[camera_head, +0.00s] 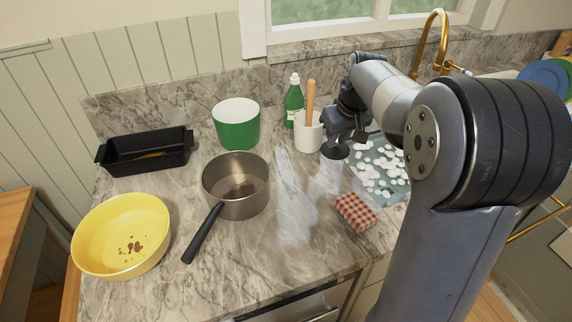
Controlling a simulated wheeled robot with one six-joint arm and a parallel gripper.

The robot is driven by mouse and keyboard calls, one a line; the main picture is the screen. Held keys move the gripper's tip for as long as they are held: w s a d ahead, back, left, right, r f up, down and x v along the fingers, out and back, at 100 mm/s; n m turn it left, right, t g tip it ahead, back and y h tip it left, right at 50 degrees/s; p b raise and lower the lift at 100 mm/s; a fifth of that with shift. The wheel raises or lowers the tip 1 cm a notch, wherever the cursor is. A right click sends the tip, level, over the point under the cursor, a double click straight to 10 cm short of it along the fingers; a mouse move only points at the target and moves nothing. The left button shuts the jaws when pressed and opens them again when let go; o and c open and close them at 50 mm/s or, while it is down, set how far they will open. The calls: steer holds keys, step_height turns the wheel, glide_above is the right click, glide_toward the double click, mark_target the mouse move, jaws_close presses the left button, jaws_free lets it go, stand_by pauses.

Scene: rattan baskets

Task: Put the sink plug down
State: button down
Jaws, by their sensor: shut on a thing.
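The sink plug (335,152) is a small black disc below the tip of my arm, just right of the white crock. My gripper (340,136) points down and is shut on the plug's upper part. The plug is low over the marble counter; I cannot tell whether its underside touches the surface. The fingers are small, dark and partly hidden by my wrist.
The white crock (308,136) with a wooden handle and a green bottle (294,103) stand close left. A saucepan (228,202) stands left.

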mark_target(340, 154)
step_height(340, 154, down, 10)
steer(key=shift+p, duration=0.3)
steer(key=shift+f, duration=0.15)
steer(key=c, duration=1.3)
jaws_free()
steer(key=shift+r, duration=0.4)
steer(key=v, duration=1.1)
steer(key=shift+s+d+r, duration=0.1)
steer(key=shift+s+r, duration=0.1)
steer(key=shift+r, duration=0.1)
